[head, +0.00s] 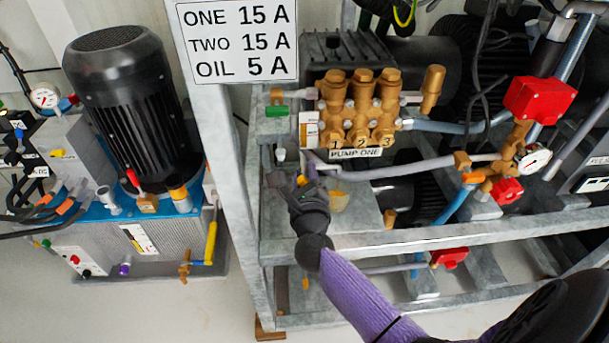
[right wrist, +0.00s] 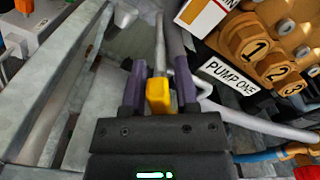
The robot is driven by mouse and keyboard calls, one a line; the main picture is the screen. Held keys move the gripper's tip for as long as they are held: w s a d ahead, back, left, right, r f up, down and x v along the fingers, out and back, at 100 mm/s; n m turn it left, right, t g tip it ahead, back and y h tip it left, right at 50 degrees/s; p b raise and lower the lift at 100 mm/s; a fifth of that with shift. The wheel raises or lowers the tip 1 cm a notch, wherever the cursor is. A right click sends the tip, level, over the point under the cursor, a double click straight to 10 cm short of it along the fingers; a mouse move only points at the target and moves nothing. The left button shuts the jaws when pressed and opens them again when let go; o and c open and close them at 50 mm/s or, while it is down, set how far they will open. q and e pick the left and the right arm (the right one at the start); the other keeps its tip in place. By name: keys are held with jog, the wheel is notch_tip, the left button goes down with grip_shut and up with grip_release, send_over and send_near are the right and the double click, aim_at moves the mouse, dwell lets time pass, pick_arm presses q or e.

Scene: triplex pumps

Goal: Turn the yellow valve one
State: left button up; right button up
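A yellow valve handle (right wrist: 158,96) shows in the right wrist view, between the two purple fingers of my right gripper (right wrist: 159,75). A narrow gap seems to show on each side of the handle, so the fingers look open around it. In the head view my right gripper (head: 290,178) reaches in from the lower right, below the PUMP ONE label (head: 355,153). It hides the handle there. My left gripper is not in view.
The brass pump (head: 358,110) sits just above and right of my right gripper. A grey frame post (head: 232,170) stands left of it. Hoses and red boxes (head: 540,99) crowd the right. Another yellow handle (head: 211,242) is on the blue-topped unit at left.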

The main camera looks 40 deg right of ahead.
grip_shut()
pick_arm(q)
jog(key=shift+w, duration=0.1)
